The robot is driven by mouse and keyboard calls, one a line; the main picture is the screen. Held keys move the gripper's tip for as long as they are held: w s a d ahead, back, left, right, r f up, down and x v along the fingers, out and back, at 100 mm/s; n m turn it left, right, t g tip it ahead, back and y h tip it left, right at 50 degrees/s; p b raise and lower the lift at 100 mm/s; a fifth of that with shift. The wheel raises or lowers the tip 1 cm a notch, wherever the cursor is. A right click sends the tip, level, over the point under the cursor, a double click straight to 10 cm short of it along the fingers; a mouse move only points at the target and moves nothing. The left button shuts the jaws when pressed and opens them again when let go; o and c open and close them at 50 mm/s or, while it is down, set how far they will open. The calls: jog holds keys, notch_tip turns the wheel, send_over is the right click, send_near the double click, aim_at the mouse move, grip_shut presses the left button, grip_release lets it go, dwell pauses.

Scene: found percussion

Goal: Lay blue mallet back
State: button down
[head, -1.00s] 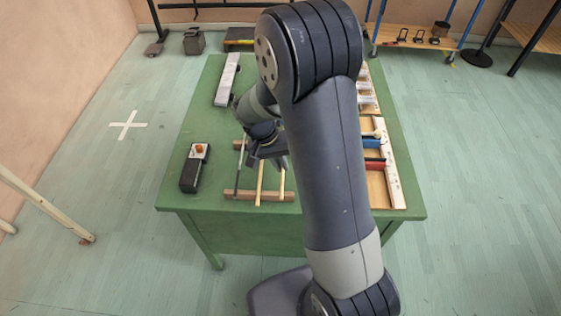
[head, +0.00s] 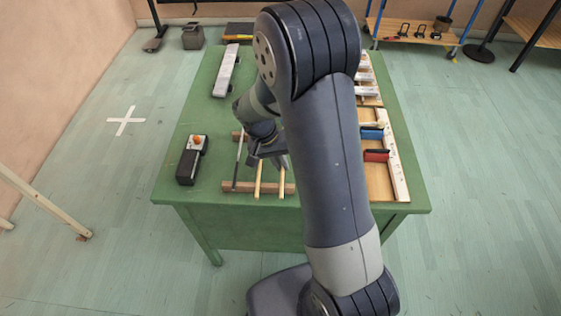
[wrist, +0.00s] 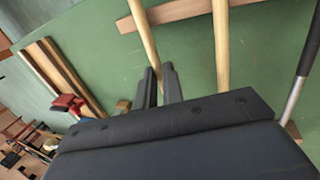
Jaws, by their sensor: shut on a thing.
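My gripper (wrist: 164,86) is shut on a pale wooden mallet handle (wrist: 144,40), low over the rack on the green table. I take this to be the blue mallet, but its head is hidden in both views. The handle crosses one wooden bar of the rack (wrist: 172,12); I cannot tell whether it touches. In the head view my gripper (head: 267,152) is over the rack (head: 240,186), partly behind my arm. A second pale stick (wrist: 221,45) lies beside the held one, and a grey stick with a black grip (wrist: 303,65) lies farther along.
The green table (head: 215,130) also holds a black box with an orange knob (head: 190,160) left of the rack. A long pale bar (head: 227,70) lies at the back left. A wooden frame with blue (head: 371,134) and red (head: 376,156) blocks stands on the right.

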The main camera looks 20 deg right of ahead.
jog(key=shift+f, duration=0.15)
jog(key=c, duration=1.5)
grip_release()
jog(key=shift+o, duration=0.2)
jog(key=v, duration=1)
jog(key=shift+r, duration=0.4)
jog(key=x, duration=1.1)
jog(key=shift+a, duration=0.1)
jog(key=shift+r, duration=0.35)
jog(key=shift+f, duration=0.3)
